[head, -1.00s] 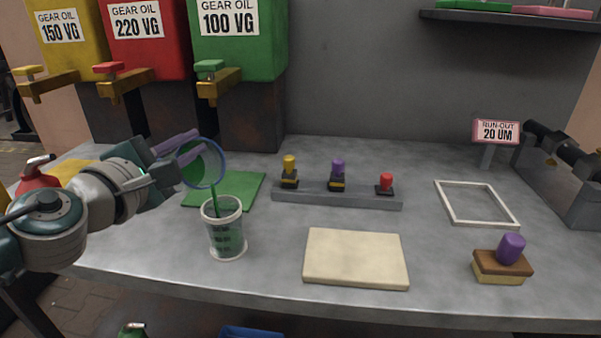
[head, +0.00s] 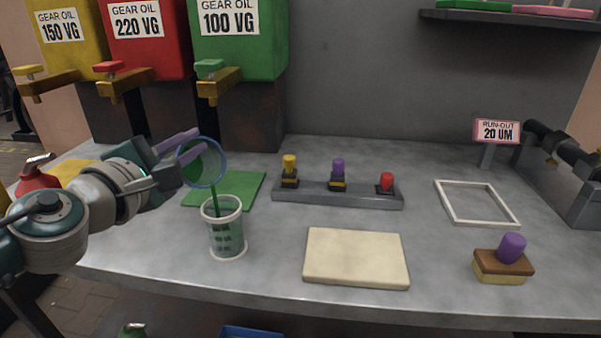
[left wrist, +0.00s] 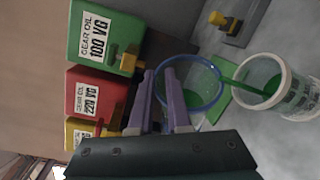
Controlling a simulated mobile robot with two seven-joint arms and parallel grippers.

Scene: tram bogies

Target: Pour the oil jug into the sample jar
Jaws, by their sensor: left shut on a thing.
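My left gripper (head: 186,146) is shut on the oil jug (head: 221,172), a clear vessel with a blue rim, and holds it tipped above the bench. Its mouth faces the camera, with green oil inside. A thin green stream (head: 214,200) runs from its lower lip into the sample jar (head: 227,238). The jar is a clear, upright cup with a white rim and dark marks, standing below and just right of the jug. Green shows inside it; the exact level is hard to tell. The left wrist view also shows the jug (left wrist: 219,92), the stream (left wrist: 230,83) and the jar (left wrist: 297,100).
A green mat (head: 240,188) lies behind the jar. A cream pad (head: 356,258) lies to its right, and a grey rack (head: 340,195) with coloured knobs stands behind. Oil tanks with brass taps (head: 220,82) stand at the back left. A brush with a purple knob (head: 503,263) sits at right.

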